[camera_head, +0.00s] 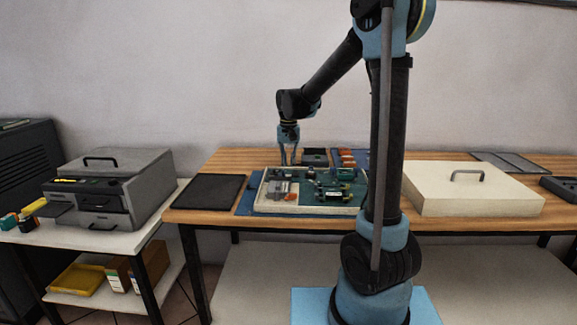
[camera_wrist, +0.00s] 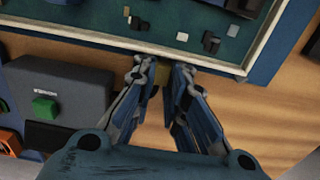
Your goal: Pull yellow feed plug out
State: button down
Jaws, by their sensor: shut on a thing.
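My gripper (camera_head: 288,162) points down at the back edge of the shallow tray in the head view. In the wrist view my gripper (camera_wrist: 163,72) is shut on a small, dull yellow piece, the yellow feed plug (camera_wrist: 164,75), beside the tray's pale rim. The fingers cover most of the plug. I cannot tell whether it is still seated in a socket. The teal board (camera_wrist: 195,20) with small dark and grey parts lies inside the pale-rimmed tray (camera_head: 300,210). The plug is too small to make out in the head view.
A grey box (camera_wrist: 62,85) with a green piece stands close to my fingers. A black tray (camera_head: 205,191) lies left of the board tray. A cream lidded box (camera_head: 470,195) stands to the right. Bare wood (camera_wrist: 215,90) shows behind the tray.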

jog(key=shift+w, duration=0.65)
dwell(0.4)
jog(key=c, duration=1.6)
grip_release()
jog(key=shift+c, duration=0.2)
jog(key=shift+r, duration=0.1)
jog(key=shift+r, duration=2.9)
